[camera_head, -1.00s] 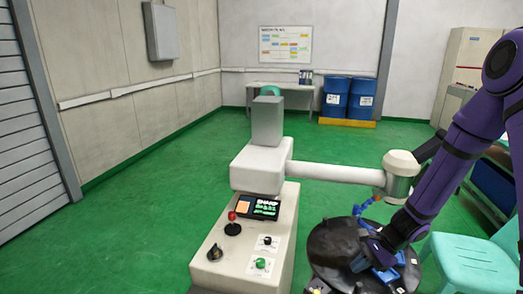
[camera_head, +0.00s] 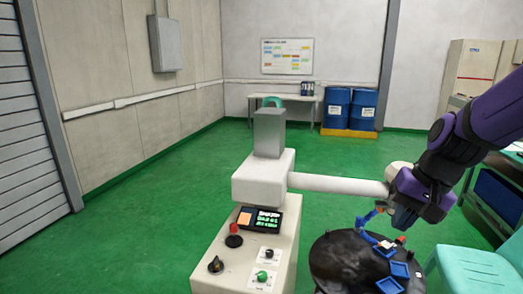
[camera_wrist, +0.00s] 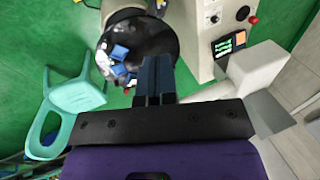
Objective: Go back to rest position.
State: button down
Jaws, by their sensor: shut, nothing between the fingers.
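My gripper (camera_wrist: 154,62) is shut and empty in the wrist view, its two dark fingers side by side and pointing at the black round tank. In the head view my gripper (camera_head: 398,222) is above the tank, beside the white end of the machine's arm, and its fingertips are hard to make out. The black round tank (camera_head: 335,262) holds blue blocks (camera_head: 394,268) and a blue jointed nozzle (camera_head: 366,226). The tank also shows in the wrist view (camera_wrist: 160,35) at the top.
The white machine (camera_head: 262,178) with its horizontal arm (camera_head: 338,185) and control panel (camera_head: 262,218) stands close to my arm. A turquoise chair (camera_head: 475,272) is at right. Blue drums (camera_head: 335,107) and a table (camera_head: 270,92) stand at the back. The green floor at left is clear.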

jog(key=s+d+r+n+t+h, duration=0.3)
jog(key=s+r, duration=0.7)
jog(key=s, duration=0.2)
jog(key=shift+s+r+n+t, duration=0.15)
jog(key=shift+s+n+t, duration=0.15)
jog(key=shift+s+n, duration=0.1)
jog(key=c, duration=1.6)
grip_release()
jog(key=shift+s+r, duration=0.1)
jog(key=shift+s, duration=0.05)
jog(key=o, duration=0.7)
jog(key=shift+s, duration=0.1)
jog(key=w+a+f+m+g+y, duration=0.15)
jog(key=w+a+f, duration=0.25)
jog(key=w+f, duration=0.55)
jog(key=w+a+f+g, duration=0.2)
jog(key=w+a+f, duration=0.35)
jog(key=w, duration=0.75)
jog(key=w+f, duration=0.1)
jog(key=f, duration=1.2)
jog(key=w+a+f+m+g+h, duration=0.1)
jog(key=w+f, duration=0.1)
jog(key=f, duration=1.1)
jog(key=w+a+f+m, duration=0.1)
jog(key=f, duration=1.3)
jog(key=shift+w+a+g+h, duration=0.15)
jog(key=shift+w+g+h, duration=0.15)
jog(key=shift+g+h, duration=0.05)
